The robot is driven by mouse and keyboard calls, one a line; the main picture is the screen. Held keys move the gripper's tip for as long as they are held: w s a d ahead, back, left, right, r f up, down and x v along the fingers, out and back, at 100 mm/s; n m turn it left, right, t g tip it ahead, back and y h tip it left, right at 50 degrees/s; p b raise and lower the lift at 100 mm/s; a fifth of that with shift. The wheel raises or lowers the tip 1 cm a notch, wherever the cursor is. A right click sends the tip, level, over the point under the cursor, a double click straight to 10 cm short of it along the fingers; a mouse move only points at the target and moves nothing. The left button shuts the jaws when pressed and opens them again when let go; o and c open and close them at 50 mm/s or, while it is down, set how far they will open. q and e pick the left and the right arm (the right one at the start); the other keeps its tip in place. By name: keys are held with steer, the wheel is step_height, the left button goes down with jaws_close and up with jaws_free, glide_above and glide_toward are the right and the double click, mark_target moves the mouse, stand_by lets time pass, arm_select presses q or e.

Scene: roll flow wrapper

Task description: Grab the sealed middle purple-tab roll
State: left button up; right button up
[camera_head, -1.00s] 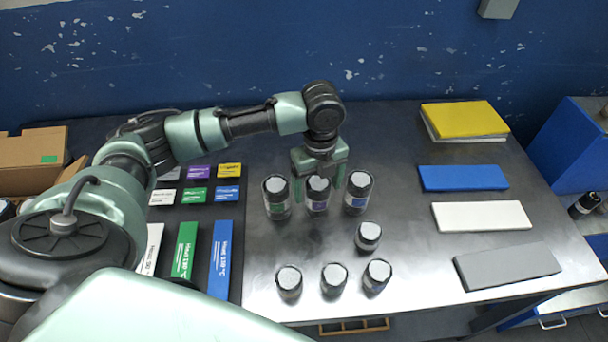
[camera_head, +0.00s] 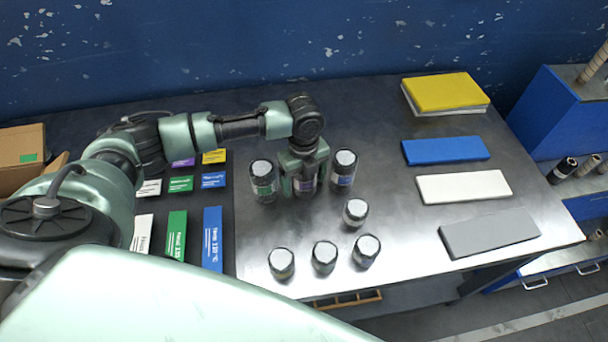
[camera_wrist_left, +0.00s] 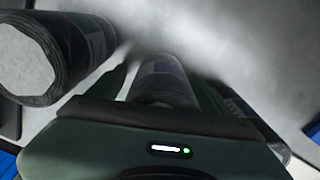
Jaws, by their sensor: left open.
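The middle roll (camera_head: 307,187), dark with a purple label band, stands upright in the back row of three. My left gripper (camera_head: 304,182) comes down over it from above, hiding its top. Its jaws are open with one finger on each side of the roll. In the left wrist view the middle roll (camera_wrist_left: 164,82) lies between the two fingers; I cannot tell whether they touch it. A green-label roll (camera_head: 263,182) stands close on the left and a blue-label roll (camera_head: 343,170) close on the right. My right gripper is out of view.
A single roll (camera_head: 355,213) and a front row of three rolls (camera_head: 324,257) stand nearer on the metal table. Blue (camera_head: 445,150), white (camera_head: 463,187) and grey (camera_head: 488,233) slabs lie right. Coloured label cards (camera_head: 181,184) lie left.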

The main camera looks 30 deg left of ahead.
arm_select(q)
steer(key=c, duration=1.7)
jaws_close()
steer(key=shift+w+r, duration=0.1)
steer(key=shift+r, duration=0.05)
